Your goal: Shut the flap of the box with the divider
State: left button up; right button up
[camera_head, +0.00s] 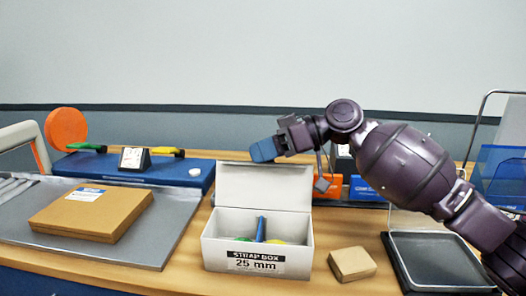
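The white strap box (221,256) stands on the table at the middle, with "25 mm" on its front. Its flap (264,187) is open and stands up at the back edge. A blue divider (261,229) stands inside, with bits of green and yellow on its two sides. My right gripper (264,151), with blue fingertips, is above and slightly behind the flap's top edge in the picture, pointing left. It appears empty; the gap between its fingers cannot be made out. My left gripper is not in view.
A small cardboard box (352,264) and a black-rimmed tray (440,262) are right of the strap box. A flat brown carton (92,213) lies on a grey mat at left. Behind are a blue bench unit (135,172) and an orange item (328,187).

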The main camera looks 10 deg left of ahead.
jog(key=shift+c, duration=0.3)
jog(key=c, duration=0.5)
